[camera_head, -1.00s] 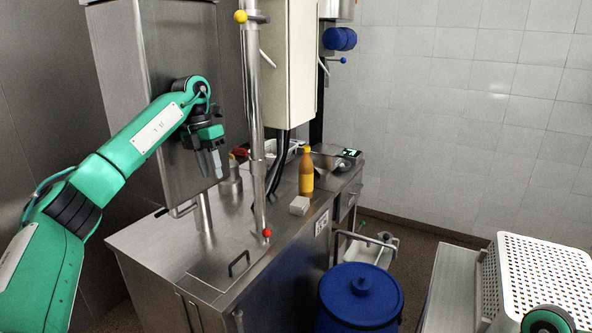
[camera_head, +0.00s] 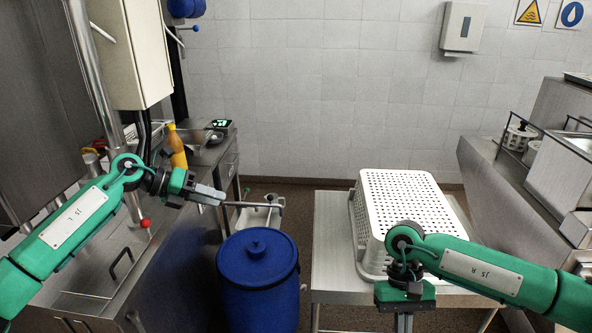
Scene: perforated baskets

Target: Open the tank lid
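A steel hatch panel with a dark bar handle (camera_head: 121,264) is set in the top of the steel counter tank (camera_head: 95,303) at the left. The panel lies flat and looks closed. My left gripper (camera_head: 208,195) is to the right of the handle and higher in the picture, pointing right, apart from it. Its fingers are seen edge-on, so the gap between them is unclear. My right gripper (camera_head: 403,323) points down in front of the white basket, its fingertips cut off by the bottom edge. A blue barrel (camera_head: 258,300) with a blue lid (camera_head: 257,255) stands between the arms, lid on.
A white perforated basket (camera_head: 407,203) sits on a steel table (camera_head: 332,248) at centre right. An orange bottle (camera_head: 176,147) stands behind my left arm. A steel unit (camera_head: 505,180) is at far right.

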